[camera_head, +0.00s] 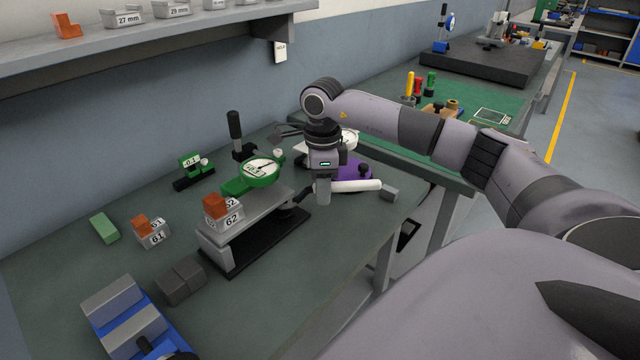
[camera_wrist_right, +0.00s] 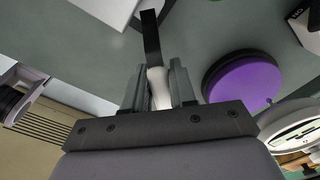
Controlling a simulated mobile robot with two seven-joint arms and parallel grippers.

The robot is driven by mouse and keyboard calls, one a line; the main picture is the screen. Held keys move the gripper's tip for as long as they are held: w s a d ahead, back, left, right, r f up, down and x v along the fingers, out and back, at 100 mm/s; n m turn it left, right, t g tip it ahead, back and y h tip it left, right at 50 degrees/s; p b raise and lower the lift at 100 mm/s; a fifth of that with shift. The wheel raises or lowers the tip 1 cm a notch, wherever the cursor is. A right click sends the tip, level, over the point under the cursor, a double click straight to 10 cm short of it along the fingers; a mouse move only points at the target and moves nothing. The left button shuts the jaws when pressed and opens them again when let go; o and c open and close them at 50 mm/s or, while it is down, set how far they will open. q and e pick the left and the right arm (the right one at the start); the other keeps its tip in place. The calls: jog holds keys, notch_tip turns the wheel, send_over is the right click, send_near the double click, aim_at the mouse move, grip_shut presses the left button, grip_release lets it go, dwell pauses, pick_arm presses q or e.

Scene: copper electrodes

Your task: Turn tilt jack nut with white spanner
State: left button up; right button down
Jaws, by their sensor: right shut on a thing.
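My right gripper (camera_head: 323,200) is shut on the white spanner (camera_head: 360,185), whose white handle sticks out to the right. In the right wrist view the white handle (camera_wrist_right: 159,90) sits between the fingers (camera_wrist_right: 160,92). The spanner's black shank (camera_wrist_right: 151,42) points away towards the edge of a pale plate. A grey plate on a black base (camera_head: 255,244), which looks like the tilt jack, stands left of the gripper. The black spanner end is close to its right end; the gripper and small size hide whether it sits on the nut. My left gripper is out of view.
A green dial gauge (camera_head: 262,172) stands behind the jack, and marked blocks (camera_head: 223,213) sit on its plate. A purple disc (camera_head: 352,170) lies just behind the spanner handle.

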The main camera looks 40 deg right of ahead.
aim_at(343, 183)
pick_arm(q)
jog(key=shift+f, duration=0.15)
pick_arm(e)
jog(key=shift+s+d, duration=1.35)
jog(key=shift+d, duration=0.25)
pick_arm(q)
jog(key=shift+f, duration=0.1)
pick_arm(e)
jog(key=shift+a, duration=0.1)
